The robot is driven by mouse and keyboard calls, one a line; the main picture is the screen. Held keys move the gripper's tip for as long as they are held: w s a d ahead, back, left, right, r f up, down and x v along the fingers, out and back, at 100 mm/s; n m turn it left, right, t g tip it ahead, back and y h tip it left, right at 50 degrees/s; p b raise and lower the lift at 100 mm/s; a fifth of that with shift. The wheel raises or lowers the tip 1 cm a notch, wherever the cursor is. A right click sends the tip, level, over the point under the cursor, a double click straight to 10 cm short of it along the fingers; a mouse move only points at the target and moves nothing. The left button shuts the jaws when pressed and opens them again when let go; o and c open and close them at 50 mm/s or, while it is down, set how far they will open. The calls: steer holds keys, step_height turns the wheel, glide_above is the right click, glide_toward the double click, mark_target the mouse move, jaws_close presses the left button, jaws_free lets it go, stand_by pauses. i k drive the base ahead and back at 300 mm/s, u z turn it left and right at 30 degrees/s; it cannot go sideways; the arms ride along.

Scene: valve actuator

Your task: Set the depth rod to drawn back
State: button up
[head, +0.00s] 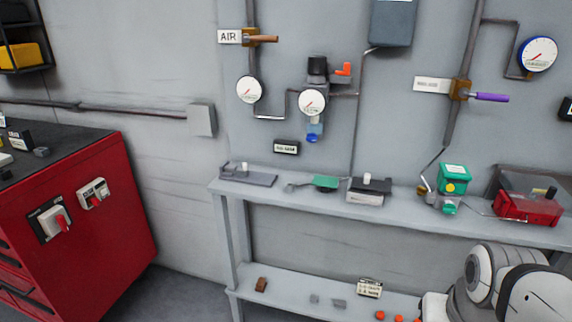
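I cannot tell for sure which thing bears the depth rod. A low dark grey fixture (248,178) with a small pale upright peg stands at the left end of the grey bench. A grey block (367,194) with a dark top and a white knob stands further right. Between them is a green flat piece (326,182) with a grey part at its left. Rod positions are too small to read. My white arm links show at the lower right; my gripper is out of view.
The grey bench (405,213) runs along the wall, with a lower shelf (275,296) holding small parts. A red box with a clear lid (530,205) is at the right. A red cabinet (115,210) stands left. Gauges, pipes and a purple-handled valve (490,97) are on the wall.

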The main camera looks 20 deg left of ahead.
mark_target(244, 172)
steer(key=z, duration=0.05)
steer(key=k, duration=0.55)
steer(key=u, duration=0.65)
steer(key=i, duration=1.3)
steer(key=z, duration=0.45)
